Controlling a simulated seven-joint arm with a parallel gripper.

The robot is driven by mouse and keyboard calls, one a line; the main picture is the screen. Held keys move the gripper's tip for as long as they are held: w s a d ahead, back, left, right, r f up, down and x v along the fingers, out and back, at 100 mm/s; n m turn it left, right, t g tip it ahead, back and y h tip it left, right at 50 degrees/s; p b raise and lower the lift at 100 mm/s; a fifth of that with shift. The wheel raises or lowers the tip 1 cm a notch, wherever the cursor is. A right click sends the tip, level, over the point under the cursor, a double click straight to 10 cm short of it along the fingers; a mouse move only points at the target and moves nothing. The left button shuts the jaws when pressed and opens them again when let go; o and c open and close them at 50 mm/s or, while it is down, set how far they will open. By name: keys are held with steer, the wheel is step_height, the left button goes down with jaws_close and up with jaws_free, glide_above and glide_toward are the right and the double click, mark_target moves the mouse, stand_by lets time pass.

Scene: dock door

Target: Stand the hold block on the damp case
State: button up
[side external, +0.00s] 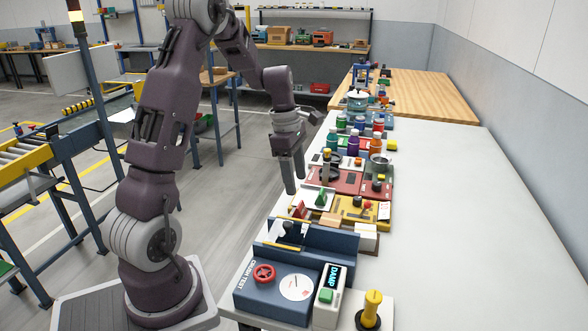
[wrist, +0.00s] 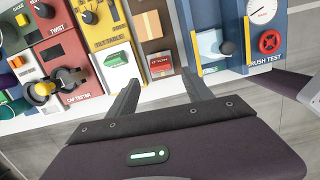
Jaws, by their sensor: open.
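The hold block is a small red block (side external: 300,209) with a pale label, on the bench's near left edge beside the blue crush test unit. It also shows in the wrist view, as a red block (wrist: 160,63) between and ahead of my fingertips. The damp case (side external: 329,296) is a white box with a dark DAMP display and a green button, at the bench's front, right of the crush test unit. It is not in the wrist view. My gripper (side external: 294,184) is open, pointing down above the hold block and apart from it. My gripper also shows in the wrist view (wrist: 161,76).
The blue crush test unit (side external: 262,297) has a red handwheel and a dial. A yellow knob on a black base (side external: 371,308) stands right of the damp case. Yellow and red panels with knobs and bottles crowd the bench behind. The white bench top (side external: 475,220) is clear on the right.

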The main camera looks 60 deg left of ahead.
steer(key=s+d+r+m+t+y, duration=0.1)
steer(key=s+d+r+m, duration=0.2)
steer(key=d+r+m, duration=0.35)
steer(key=s+d+r+m+t, duration=0.1)
steer(key=s+d+r+m, duration=0.2)
steer(key=d+r+m, duration=0.3)
steer(key=s+d+m+t, duration=0.2)
steer(key=s+d+m, duration=0.7)
steer(key=s+m, duration=0.5)
steer(key=shift+d+r, duration=0.4)
steer(key=shift+c, duration=0.5)
